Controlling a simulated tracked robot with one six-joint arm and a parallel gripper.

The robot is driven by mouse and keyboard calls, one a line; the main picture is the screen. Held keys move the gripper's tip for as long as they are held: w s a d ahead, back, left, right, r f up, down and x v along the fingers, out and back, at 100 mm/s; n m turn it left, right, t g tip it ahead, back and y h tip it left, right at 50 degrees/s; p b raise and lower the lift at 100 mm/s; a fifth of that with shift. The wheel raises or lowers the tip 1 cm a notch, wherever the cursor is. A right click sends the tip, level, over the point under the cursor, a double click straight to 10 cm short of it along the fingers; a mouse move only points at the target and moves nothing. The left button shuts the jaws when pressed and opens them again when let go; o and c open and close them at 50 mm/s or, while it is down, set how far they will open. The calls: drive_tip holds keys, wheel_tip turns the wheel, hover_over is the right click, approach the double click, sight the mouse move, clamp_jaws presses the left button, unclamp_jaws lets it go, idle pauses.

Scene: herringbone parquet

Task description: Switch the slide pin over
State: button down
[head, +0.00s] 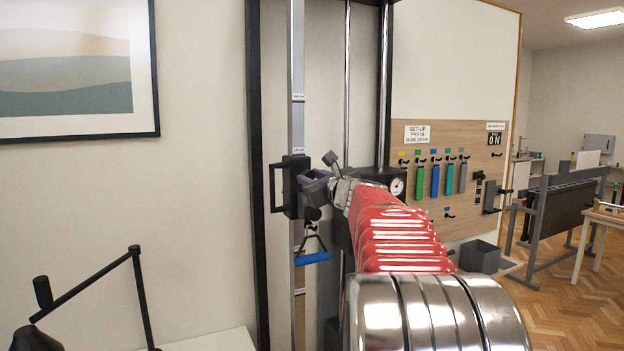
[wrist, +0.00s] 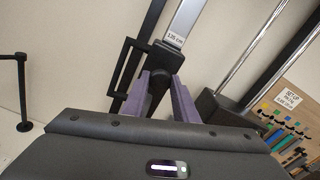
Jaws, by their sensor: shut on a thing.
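A black slide carriage (head: 290,200) sits on a grey upright rail (head: 298,60) of the cable machine, with a black loop handle (head: 274,188) on its left side. My gripper (head: 312,178) reaches the carriage from the right. In the wrist view, the purple fingers of my gripper (wrist: 162,88) are shut on the dark slide pin (wrist: 158,84) at the front of the carriage (wrist: 158,58). Most of the pin is hidden by the fingers, and I cannot tell whether it is in or out. A height label (wrist: 175,38), seemingly 135 cm, shows just above the carriage.
A blue pull handle (head: 312,258) hangs below the carriage. A dial gauge (head: 397,186) is beside my arm. A wooden board (head: 450,150) at right holds coloured handles and a set-up sign (head: 417,134). A black jointed stand (head: 90,285) is at lower left.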

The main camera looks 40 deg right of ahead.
drive_tip(key=c, duration=1.7)
unclamp_jaws()
drive_tip(key=shift+s+r, duration=0.1)
drive_tip(key=shift+s, duration=0.1)
drive_tip(key=o, duration=0.3)
drive_tip(key=v, duration=1.3)
drive_tip(key=shift+s+a, duration=0.2)
drive_tip(key=shift+s, duration=0.1)
